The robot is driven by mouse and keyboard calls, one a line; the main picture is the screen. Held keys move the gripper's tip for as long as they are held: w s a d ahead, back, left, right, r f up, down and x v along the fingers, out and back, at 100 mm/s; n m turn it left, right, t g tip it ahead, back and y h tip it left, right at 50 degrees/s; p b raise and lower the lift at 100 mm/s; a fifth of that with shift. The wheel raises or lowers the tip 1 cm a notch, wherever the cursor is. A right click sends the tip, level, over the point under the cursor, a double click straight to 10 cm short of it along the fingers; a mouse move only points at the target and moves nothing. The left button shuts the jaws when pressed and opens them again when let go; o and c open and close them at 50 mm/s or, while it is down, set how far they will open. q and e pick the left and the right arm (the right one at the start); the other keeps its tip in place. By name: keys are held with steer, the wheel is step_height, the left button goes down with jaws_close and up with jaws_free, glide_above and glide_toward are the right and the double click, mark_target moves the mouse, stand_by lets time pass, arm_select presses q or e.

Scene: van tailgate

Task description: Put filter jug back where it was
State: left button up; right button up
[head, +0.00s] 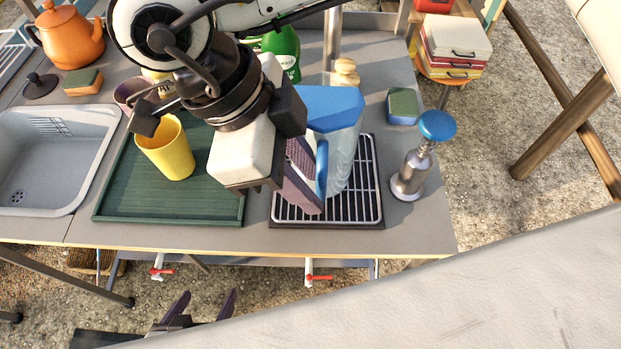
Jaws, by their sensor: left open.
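The filter jug (346,145) has a blue lid, a blue handle and a clear body. It is upright over the black wire rack (375,213); I cannot tell if its base touches the rack. My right gripper (308,180), reaching in from above, is shut on the jug's handle, partly hidden behind its own fingers. My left gripper (203,303) shows at the bottom, below the counter's front edge, open and empty.
A green tray (120,200) with a yellow cup (167,150) lies left of the rack. The sink (50,150) is further left. A blue-topped metal pump (415,165) and a sponge (402,107) stand right of the rack. A green bottle (284,50) stands behind.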

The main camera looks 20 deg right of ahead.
steer(key=v, duration=1.1)
steer(key=shift+f, duration=0.15)
stand_by(1.2)
